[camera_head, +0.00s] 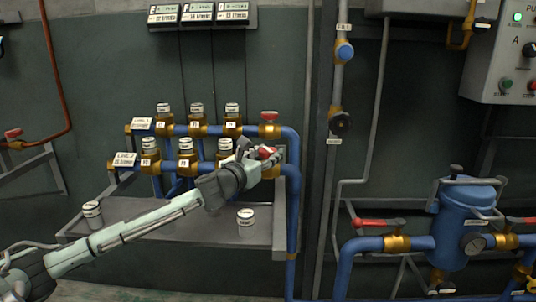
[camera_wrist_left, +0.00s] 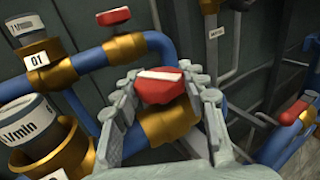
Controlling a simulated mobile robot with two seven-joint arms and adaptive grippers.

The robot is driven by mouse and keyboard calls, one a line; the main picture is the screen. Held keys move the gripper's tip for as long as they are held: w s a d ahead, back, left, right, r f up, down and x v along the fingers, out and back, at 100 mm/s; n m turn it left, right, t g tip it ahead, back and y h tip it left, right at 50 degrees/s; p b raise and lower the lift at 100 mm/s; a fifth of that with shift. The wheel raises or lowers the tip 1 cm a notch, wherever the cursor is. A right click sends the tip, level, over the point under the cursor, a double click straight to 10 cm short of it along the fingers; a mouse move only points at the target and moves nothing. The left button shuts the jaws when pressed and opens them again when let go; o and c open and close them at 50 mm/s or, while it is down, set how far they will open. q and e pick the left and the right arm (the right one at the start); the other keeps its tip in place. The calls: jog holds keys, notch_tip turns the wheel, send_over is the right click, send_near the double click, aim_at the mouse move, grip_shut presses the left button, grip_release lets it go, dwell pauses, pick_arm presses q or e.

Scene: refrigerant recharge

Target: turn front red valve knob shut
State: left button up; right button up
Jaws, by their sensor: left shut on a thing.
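The front red valve knob (camera_wrist_left: 160,88) sits on a brass valve body (camera_wrist_left: 168,124) at the end of the front blue pipe row. My left gripper (camera_wrist_left: 160,92) has a finger on each side of this knob and is shut on it. In the head view the left gripper (camera_head: 262,158) reaches the knob (camera_head: 267,152) from the left and hides part of the valve. A white mark shows on top of the knob. My right gripper is not in view.
The rear red knob (camera_head: 268,116) stands just behind, also in the left wrist view (camera_wrist_left: 113,17). Brass fittings with gauges (camera_head: 185,147) line both blue pipes. A grey shelf (camera_head: 190,230) lies below, bearing white canisters (camera_head: 245,217). A blue filter vessel (camera_head: 462,225) stands right.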

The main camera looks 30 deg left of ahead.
aim_at(268, 149)
pick_arm(q)
jog(key=shift+a+m+h, duration=0.1)
jog(key=shift+m+h, duration=0.4)
jog(key=shift+h, duration=0.1)
jog(key=m+h, duration=0.1)
jog(key=h, duration=0.1)
jog(key=shift+h, duration=0.3)
jog(key=shift+m+g+h+b, duration=0.4)
jog(key=shift+m+h+b, duration=0.15)
jog(key=shift+m+h, duration=0.8)
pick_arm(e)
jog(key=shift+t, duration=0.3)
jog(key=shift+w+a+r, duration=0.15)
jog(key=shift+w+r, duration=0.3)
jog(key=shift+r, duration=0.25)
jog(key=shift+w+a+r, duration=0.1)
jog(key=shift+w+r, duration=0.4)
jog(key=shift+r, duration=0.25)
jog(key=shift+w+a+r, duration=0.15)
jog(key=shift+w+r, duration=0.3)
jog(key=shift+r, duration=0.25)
pick_arm(q)
jog(key=shift+r, duration=0.1)
jog(key=o, duration=1.2)
notch_tip(268, 149, up, 10)
jog(key=shift+f, duration=0.1)
